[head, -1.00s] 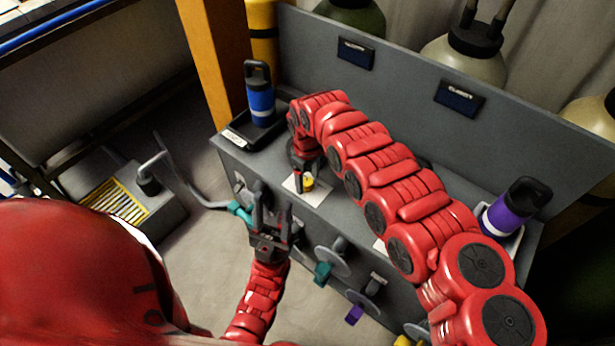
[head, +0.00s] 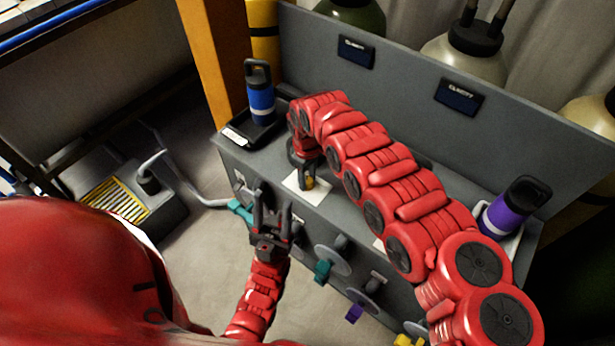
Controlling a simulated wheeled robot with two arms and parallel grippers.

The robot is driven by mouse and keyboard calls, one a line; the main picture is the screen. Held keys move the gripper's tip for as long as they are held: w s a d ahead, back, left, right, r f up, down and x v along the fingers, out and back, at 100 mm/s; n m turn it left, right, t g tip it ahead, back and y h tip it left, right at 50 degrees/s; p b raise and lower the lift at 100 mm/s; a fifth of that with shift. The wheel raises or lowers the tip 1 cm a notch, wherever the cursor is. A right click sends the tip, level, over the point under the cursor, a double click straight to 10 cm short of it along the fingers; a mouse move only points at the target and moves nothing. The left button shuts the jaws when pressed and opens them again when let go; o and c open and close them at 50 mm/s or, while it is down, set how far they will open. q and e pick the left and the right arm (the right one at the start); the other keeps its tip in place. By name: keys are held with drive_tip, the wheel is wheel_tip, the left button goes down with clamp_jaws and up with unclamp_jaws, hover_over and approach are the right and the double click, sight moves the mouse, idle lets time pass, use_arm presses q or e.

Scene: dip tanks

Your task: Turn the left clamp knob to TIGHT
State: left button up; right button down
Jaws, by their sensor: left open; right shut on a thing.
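The left clamp knob (head: 310,183) shows as a small yellow piece over a white plate (head: 302,193) on the grey bench top. My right gripper (head: 307,183) points down at it and is shut on it. The fingers hide most of the knob, and I cannot read any TIGHT mark on the plate. My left gripper (head: 271,212) is open and empty, with its fingers pointing up in front of the bench's front face.
A blue bottle (head: 261,104) stands in a dark tray at the bench's left end. A purple bottle (head: 512,210) is at the right end. A teal-handled valve (head: 323,271) and a purple handle (head: 355,313) stick out of the front. The upright grey panel (head: 410,75) backs the bench.

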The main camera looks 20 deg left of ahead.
drive_tip(key=m, duration=1)
drive_tip(key=shift+b, duration=0.35)
drive_tip(key=m, duration=0.3)
drive_tip(key=shift+b, duration=0.3)
drive_tip(key=shift+w+m+b, duration=0.1)
drive_tip(key=shift+m+b, duration=0.2)
drive_tip(key=shift+m, duration=0.6)
drive_tip(key=shift+m+b, duration=0.35)
drive_tip(key=shift+m, duration=0.35)
drive_tip(key=shift+m+b, duration=0.35)
drive_tip(key=shift+m, duration=0.35)
drive_tip(key=shift+r, duration=0.1)
